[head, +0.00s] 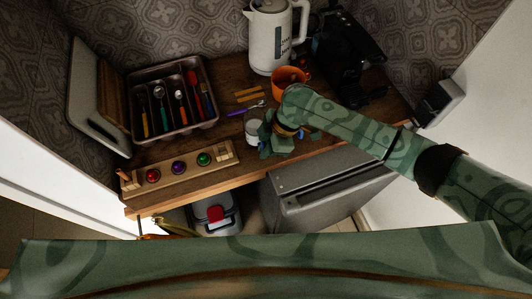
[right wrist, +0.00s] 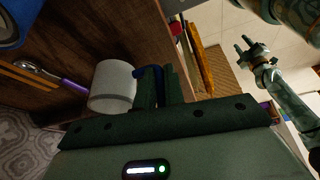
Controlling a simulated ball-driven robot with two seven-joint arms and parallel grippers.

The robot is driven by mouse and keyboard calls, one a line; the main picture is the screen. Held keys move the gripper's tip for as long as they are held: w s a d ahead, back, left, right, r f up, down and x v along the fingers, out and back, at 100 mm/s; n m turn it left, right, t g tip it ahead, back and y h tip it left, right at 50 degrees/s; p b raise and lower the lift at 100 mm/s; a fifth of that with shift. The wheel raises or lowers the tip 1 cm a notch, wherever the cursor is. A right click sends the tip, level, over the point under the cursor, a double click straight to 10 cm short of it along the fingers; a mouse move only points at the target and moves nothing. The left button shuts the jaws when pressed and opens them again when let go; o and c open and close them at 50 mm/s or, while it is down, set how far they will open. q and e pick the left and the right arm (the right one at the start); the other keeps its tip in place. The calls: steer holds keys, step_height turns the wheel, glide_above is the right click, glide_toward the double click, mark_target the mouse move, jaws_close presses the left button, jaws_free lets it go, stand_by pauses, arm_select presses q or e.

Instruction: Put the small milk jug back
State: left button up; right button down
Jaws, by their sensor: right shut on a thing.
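The small milk jug (head: 253,130) is a whitish, round vessel near the front edge of the wooden counter. In the right wrist view it shows as a pale cylinder (right wrist: 112,87) beside my fingers. My right gripper (head: 272,143) is just right of the jug and shut on it; the fingers (right wrist: 165,88) hide the gripped part. A small blue piece shows at the fingers. I cannot tell whether the jug touches the counter. My left gripper (right wrist: 252,55) shows small at the upper right of the right wrist view, away from the jug; its jaw opening is unclear.
An orange mug (head: 289,80), white kettle (head: 270,38) and dark machine (head: 348,55) stand behind. A purple-handled spoon (head: 247,108) lies near the jug. Left are a cutlery tray (head: 214,122) and a wooden board with coloured knobs (head: 220,157). A grey appliance door (head: 320,190) is below.

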steer(key=shift+f, duration=1.15)
steer(key=shift+f, duration=0.15)
steer(key=c, duration=1.5)
jaws_free()
steer(key=shift+s, duration=0.1)
steer(key=shift+d+r, duration=0.1)
steer(key=shift+r, duration=0.2)
steer(key=p+v, duration=0.2)
steer(key=v, duration=0.9)
steer(key=shift+r+p, duration=0.3)
steer(key=shift+p, duration=0.1)
